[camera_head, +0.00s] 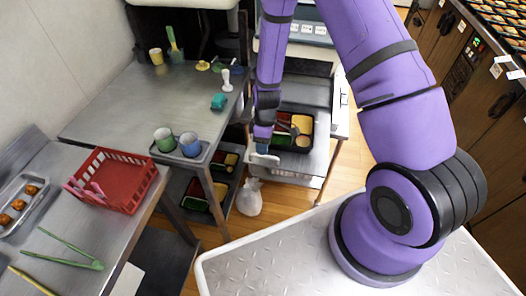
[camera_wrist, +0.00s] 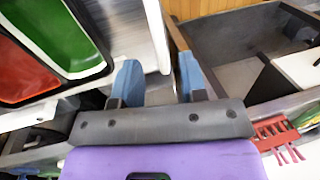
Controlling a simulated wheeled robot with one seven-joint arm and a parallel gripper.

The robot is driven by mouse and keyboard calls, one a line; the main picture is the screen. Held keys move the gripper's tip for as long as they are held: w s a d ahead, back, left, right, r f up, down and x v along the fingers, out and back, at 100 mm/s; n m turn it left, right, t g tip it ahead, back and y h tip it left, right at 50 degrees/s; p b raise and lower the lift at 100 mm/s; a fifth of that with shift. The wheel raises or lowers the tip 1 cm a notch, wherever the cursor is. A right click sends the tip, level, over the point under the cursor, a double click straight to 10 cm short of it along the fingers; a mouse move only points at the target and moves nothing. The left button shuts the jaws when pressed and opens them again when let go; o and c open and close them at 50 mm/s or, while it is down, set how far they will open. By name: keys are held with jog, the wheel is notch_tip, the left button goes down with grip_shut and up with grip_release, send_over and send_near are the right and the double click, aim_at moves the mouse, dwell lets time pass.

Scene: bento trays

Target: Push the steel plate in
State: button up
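A pale steel plate (camera_head: 312,166) sticks out at the middle back, low, under a black tray (camera_head: 285,145) with coloured compartments. My gripper (camera_head: 264,160) points down at the plate's left front part, close to the tray. In the wrist view my gripper's two blue fingers (camera_wrist: 159,80) stand apart with nothing clearly held between them. The plate shows there as a light strip (camera_wrist: 128,35) beside the tray's red and green compartments, its end close to the fingers. I cannot tell whether the fingers touch it. My arm hides part of the plate's back.
A steel table (camera_head: 105,95) with cups stands left of my gripper, with more trays on a shelf below. A red basket (camera_head: 130,178) and green tongs (camera_head: 70,255) lie on the near left counter. A white bag (camera_head: 249,198) sits on the floor. Some floor is clear right of it.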

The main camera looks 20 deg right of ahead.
jog(key=shift+s+a+f, duration=0.1)
jog(key=shift+s+f, duration=0.05)
jog(key=shift+f, duration=0.65)
jog(key=shift+s+a+f, duration=0.1)
jog(key=shift+f, duration=0.65)
jog(key=shift+c, duration=0.2)
grip_shut()
